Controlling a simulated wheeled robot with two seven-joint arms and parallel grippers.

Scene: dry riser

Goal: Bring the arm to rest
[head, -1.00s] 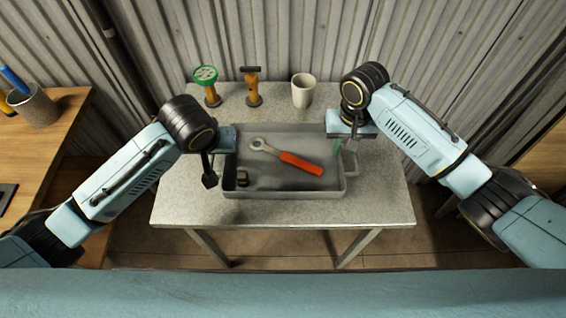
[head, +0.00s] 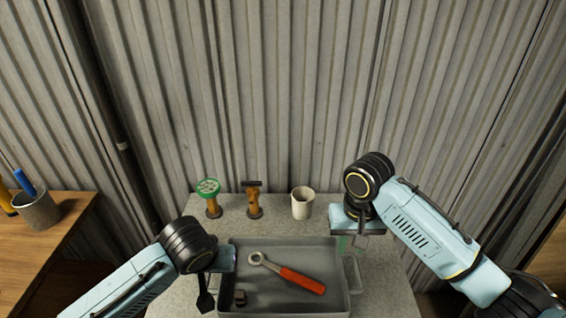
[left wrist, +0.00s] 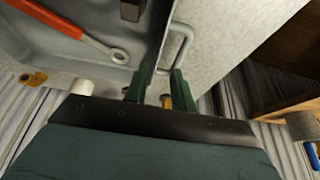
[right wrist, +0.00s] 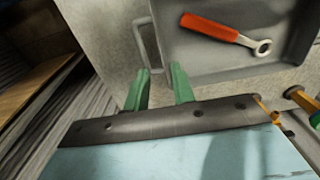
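My right gripper (head: 358,243) is above and behind the right end of the grey tray (head: 335,310). In the right wrist view its green fingers (right wrist: 160,88) are apart with nothing between them, short of a tray handle (right wrist: 148,42). My left gripper (head: 206,297) is at the tray's left side. In the left wrist view its green fingers (left wrist: 160,85) are also apart and empty, close to the other handle (left wrist: 180,45). Whether they touch that handle I cannot tell.
The tray holds a red-handled wrench (head: 290,275) and a small dark block (head: 239,297). Behind it stand a green-topped tool (head: 209,192), a wooden-handled tool (head: 254,200) and a white cup (head: 302,203). A corrugated wall (head: 290,90) closes the back. A wooden table (head: 50,250) is at left.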

